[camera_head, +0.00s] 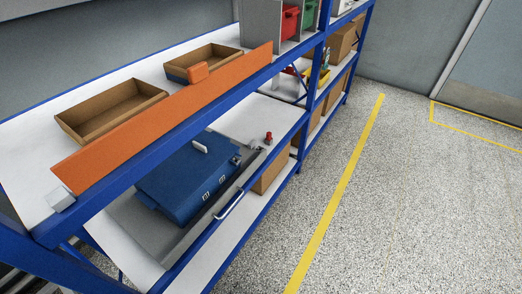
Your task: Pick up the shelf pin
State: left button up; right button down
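I cannot tell for certain which item is the shelf pin. A small red upright piece (268,137) stands on the lower shelf near its front edge, right of a blue case (187,177). A small pale grey block (61,199) sits at the near left end of a long orange board (150,123) along the upper shelf's front. An orange block (198,72) sits at the top edge of that board. A curved metal handle (229,205) shows at the lower shelf's front edge. Neither of my grippers is in view.
Two open cardboard trays (112,108) lie behind the orange board. Blue shelf posts (312,88) and beams frame the rack. Red and green bins (290,22) stand at the far end. Cardboard boxes (270,172) sit lower down. The speckled floor (410,200) right of the rack is clear, with yellow lines.

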aim_at(269, 135)
jog(key=i+l+u, duration=0.15)
jog(key=l, duration=0.2)
jog(key=i+l+u, duration=0.1)
jog(key=l, duration=0.25)
jog(key=i+l+u, duration=0.15)
jog(key=l, duration=0.2)
jog(key=l+u, duration=0.1)
jog(key=l, duration=0.3)
jog(key=i, duration=0.05)
